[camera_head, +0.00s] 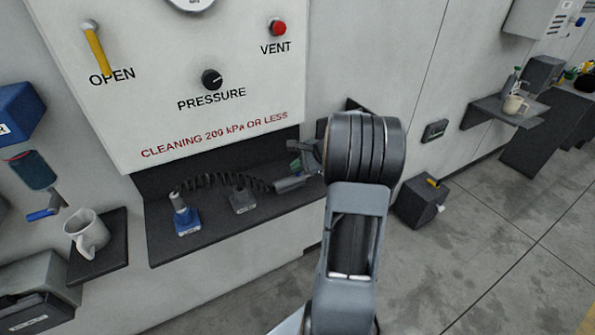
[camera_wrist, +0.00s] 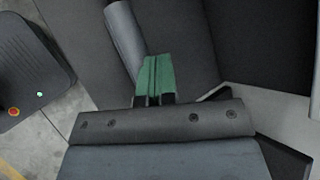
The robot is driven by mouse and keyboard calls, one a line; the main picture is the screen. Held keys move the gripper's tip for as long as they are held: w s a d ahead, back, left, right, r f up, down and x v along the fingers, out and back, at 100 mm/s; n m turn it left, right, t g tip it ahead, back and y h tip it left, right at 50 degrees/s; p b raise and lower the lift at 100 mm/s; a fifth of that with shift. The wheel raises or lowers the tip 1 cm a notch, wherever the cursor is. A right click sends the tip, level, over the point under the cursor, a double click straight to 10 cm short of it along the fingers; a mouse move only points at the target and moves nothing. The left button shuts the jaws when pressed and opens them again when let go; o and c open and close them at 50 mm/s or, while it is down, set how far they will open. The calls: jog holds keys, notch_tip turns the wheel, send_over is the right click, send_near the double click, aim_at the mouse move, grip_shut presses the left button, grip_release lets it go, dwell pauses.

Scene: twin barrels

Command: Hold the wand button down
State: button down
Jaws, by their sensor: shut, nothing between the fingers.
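The wand (camera_head: 292,184) is a grey cylinder at the end of a black coiled hose, lying over the right part of the dark shelf. In the wrist view, a grey tube (camera_wrist: 123,35) that looks like the wand runs up just left of my fingertips. My gripper (camera_head: 297,163) is at the wand's right end, partly hidden by my wrist. Its green fingertips (camera_wrist: 155,76) are together and hold nothing. They overlap the tube's lower end in the wrist view; I cannot tell whether they touch it. The wand's button is not visible in either view.
The dark shelf (camera_head: 165,250) bears a blue block (camera_head: 187,225) with a grey nozzle and a dark block (camera_head: 243,203). The white panel (camera_head: 150,115) with knobs stands above. A mug (camera_head: 88,235) sits on a small shelf at left. A dark box (camera_head: 421,204) is at right.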

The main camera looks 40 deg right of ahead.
aim_at(298, 173)
jog(key=shift+r+p, duration=0.7)
jog(key=shift+r, duration=0.2)
jog(key=shift+r+p, duration=1.95)
jog(key=shift+r, duration=0.6)
jog(key=shift+f, duration=0.1)
